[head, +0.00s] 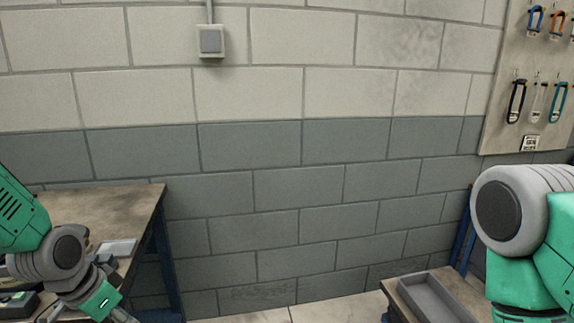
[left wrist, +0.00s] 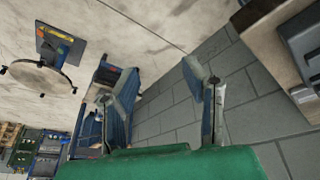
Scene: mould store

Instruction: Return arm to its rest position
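My left arm (head: 70,255), green and grey, comes in from the left in the head view, in front of a worn-topped bench. Its gripper runs off the bottom edge of that view. In the left wrist view my left gripper (left wrist: 160,78) shows two dark fingers spread wide apart, with only floor and background seen between them. It holds nothing. My right arm (head: 525,225) shows at the right edge as a large grey joint and green links, close to the camera. My right gripper is outside both views.
The bench (head: 110,205) at left carries a light grey flat piece (head: 117,247) and small dark items, partly hidden by my arm. A grey tray (head: 432,300) sits on a lower surface at right. Coloured loops hang on a wall board (head: 505,70). The middle is clear to the block wall.

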